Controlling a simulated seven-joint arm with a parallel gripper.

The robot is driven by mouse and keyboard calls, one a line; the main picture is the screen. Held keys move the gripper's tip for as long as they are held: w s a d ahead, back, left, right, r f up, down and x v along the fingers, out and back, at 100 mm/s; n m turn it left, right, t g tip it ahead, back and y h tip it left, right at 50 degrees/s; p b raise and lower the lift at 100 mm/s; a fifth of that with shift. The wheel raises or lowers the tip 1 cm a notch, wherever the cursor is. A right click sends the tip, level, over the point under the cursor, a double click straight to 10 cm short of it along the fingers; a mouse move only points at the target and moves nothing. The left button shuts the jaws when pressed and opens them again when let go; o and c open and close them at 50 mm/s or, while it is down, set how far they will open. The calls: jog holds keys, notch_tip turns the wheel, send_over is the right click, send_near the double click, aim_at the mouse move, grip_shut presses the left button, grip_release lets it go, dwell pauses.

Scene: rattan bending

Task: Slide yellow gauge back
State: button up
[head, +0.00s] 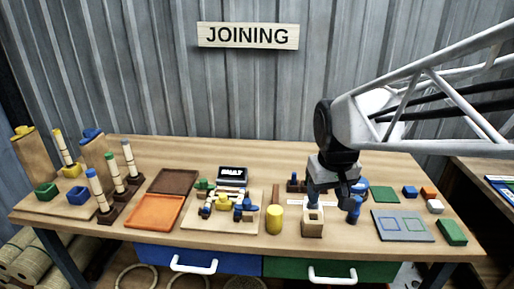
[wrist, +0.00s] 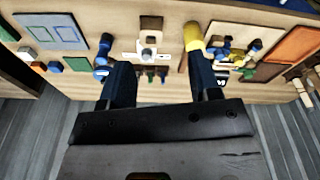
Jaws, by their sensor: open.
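A yellow cylinder (head: 275,220) stands upright near the front middle of the table; it also shows in the wrist view (wrist: 192,36), near the tip of one finger. A smaller yellow piece (head: 224,202) sits on a light wooden board among blue, green and red pieces. I cannot tell which of these is the yellow gauge. My gripper (head: 332,200) is to the right of both, low over the table.
A blue piece (head: 354,212) stands close to the gripper's right. Farther right are a grey mat with outlined squares (head: 405,233) and a green block (head: 452,232). Orange (head: 157,213) and brown (head: 172,181) trays lie left. Upright posts (head: 131,162) stand at the far left.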

jog(key=w+a+f+n+g, duration=0.1)
jog(key=w+a+f+n, duration=0.3)
jog(key=w+a, duration=1)
jog(key=n, duration=0.2)
send_over(223, 195)
jog(key=shift+g, duration=0.4)
notch_tip(223, 195, down, 10)
jog(key=shift+s+r, duration=0.1)
jog(key=shift+r, duration=0.1)
jog(key=shift+f, duration=0.1)
jog(key=shift+f, duration=3.85)
grip_shut()
